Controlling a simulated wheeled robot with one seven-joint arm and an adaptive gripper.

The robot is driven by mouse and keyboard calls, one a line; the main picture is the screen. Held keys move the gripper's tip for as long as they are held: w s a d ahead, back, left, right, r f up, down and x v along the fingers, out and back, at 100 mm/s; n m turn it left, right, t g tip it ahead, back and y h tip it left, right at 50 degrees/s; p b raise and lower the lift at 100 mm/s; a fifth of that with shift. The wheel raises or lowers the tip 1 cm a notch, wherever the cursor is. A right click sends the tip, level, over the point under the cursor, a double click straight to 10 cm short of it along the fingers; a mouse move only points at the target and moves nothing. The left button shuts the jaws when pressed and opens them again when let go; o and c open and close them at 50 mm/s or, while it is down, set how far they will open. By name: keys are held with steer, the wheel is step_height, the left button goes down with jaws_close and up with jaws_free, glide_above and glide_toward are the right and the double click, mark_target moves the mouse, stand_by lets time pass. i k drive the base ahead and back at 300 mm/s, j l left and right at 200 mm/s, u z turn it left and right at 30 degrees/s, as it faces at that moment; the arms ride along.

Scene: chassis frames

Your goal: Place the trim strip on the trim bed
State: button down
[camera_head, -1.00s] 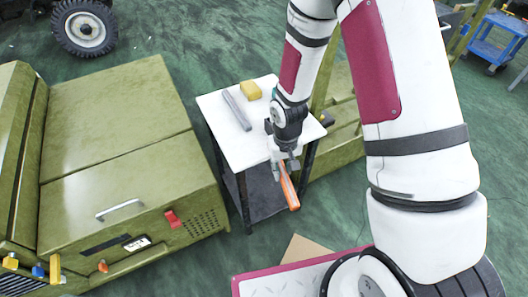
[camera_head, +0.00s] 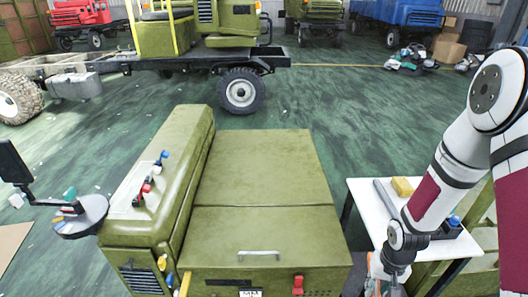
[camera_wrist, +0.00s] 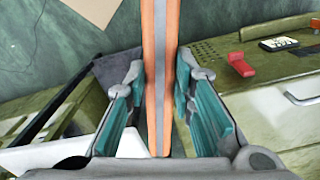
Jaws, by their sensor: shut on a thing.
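An orange-edged strip with a grey middle, which I take as the trim strip (camera_wrist: 155,45), runs lengthwise through the wrist view between the teal finger pads. My gripper (camera_wrist: 160,105) is shut on it. In the head view my gripper (camera_head: 382,286) is at the bottom edge, in front of the white table, and is partly cut off. Most of the strip is out of sight there. I cannot tell for sure which surface is the trim bed. The olive-green vehicle body (camera_head: 262,180) lies to the left of my gripper.
The white table (camera_head: 362,196) bears a grey bar (camera_head: 384,198) and a yellow block (camera_head: 402,186). The green body has a red latch (camera_head: 297,285) and a handle (camera_head: 258,253). A round dark stand (camera_head: 85,217) is at far left.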

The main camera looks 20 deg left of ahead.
mark_target(134, 184)
steer(key=j, duration=2.45)
